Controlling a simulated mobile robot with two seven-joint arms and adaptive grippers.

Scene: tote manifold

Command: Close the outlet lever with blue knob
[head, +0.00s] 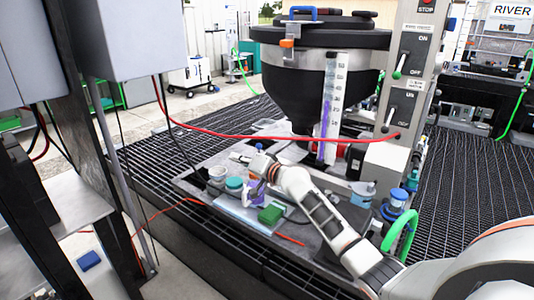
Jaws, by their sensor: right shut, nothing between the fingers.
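A blue round knob or cap (400,194) sits on a fitting at the right end of the grey tray, above a green hose. A small blue spot (258,146) also shows just beyond my right gripper. I cannot tell which of these belongs to the outlet lever, and no lever arm or its position can be made out. My right arm reaches in from the lower right across the tray. My right gripper (240,158) is shut and empty, low over the tray's far left part, in front of the black tank (310,85). My left gripper is out of view.
The grey tray (190,183) holds small containers, a green block (271,213) and bottles near my wrist. A red hose (270,136) crosses above it. A grey switch panel (408,70) stands right of the tank. A cabinet (140,35) and posts crowd the left.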

